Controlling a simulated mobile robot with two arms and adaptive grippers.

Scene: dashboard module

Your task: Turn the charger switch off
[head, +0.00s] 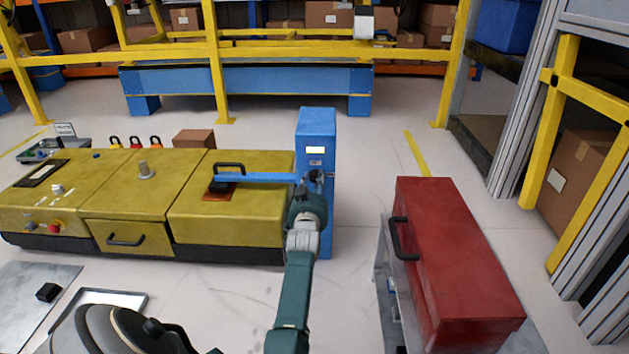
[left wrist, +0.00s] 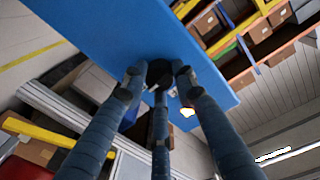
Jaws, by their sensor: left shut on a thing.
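My left gripper (head: 316,182) is up against the front of the post. In the left wrist view the post's blue face (left wrist: 100,30) fills the upper part. There my left fingers (left wrist: 158,85) are closed around a dark round switch (left wrist: 159,70) on that face. The fingers hide much of the switch, so its exact turn cannot be told. My right gripper is not in view.
A blue bar (head: 255,177) runs from the post to the low yellow vehicle (head: 235,205) on the left. A red box (head: 455,255) with a black handle stands at the right. Bare floor lies between post and red box. Yellow railings (head: 290,55) stand behind.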

